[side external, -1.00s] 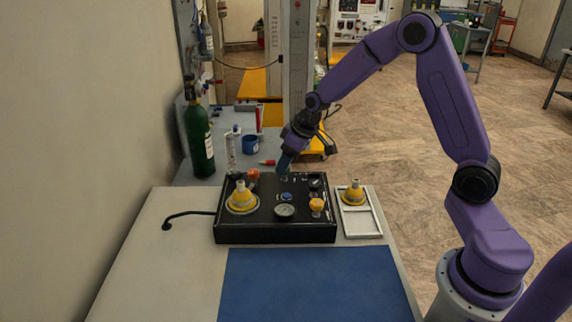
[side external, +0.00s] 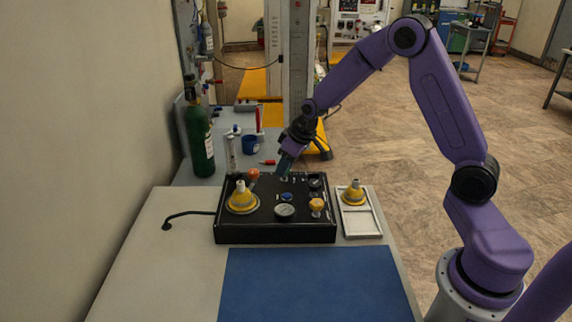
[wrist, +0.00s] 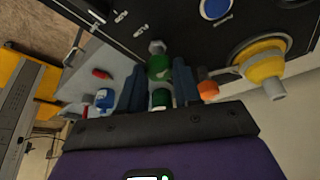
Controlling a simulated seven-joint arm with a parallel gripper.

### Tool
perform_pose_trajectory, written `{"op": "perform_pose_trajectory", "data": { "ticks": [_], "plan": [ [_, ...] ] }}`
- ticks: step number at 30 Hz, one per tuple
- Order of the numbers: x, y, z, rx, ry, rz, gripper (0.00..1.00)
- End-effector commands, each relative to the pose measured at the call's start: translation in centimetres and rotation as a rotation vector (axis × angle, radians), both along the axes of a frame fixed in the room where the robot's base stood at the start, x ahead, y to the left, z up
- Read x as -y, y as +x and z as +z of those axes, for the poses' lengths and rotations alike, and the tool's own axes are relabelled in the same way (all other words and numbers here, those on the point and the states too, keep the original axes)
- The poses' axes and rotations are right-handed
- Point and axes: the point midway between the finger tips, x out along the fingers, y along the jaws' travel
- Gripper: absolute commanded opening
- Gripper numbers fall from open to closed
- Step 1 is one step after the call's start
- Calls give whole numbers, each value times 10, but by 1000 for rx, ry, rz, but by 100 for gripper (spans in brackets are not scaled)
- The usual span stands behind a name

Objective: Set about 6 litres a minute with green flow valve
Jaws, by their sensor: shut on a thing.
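The black trainer panel (side external: 262,233) lies on the table, with a round gauge (side external: 285,211), a blue knob (side external: 287,196) and yellow fittings on top. My gripper (side external: 285,170) reaches down to the panel's back edge. In the wrist view my gripper (wrist: 159,85) has its two blue-grey fingers on either side of the green flow valve (wrist: 158,67), shut on it. A grey stub (wrist: 157,47) shows at the valve's end. In the side view the fingers largely hide the valve. I cannot read any flow setting.
An orange knob (wrist: 208,89) sits close beside one finger, with a yellow cone fitting (wrist: 264,67) beyond it. A green cylinder (side external: 199,140), a blue cup (side external: 250,144) and a red marker (side external: 267,162) stand or lie behind the panel. A white tray (side external: 362,226) is at the right.

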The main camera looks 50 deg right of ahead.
Motion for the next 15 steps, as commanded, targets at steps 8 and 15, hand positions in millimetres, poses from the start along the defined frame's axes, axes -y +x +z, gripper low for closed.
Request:
{"op": "perform_pose_trajectory", "data": {
  "ticks": [8,15],
  "plan": [
    [-1,-1,0,0,0,-93,2],
    [-1,-1,0,0,0,-108,2]
  ]
}}
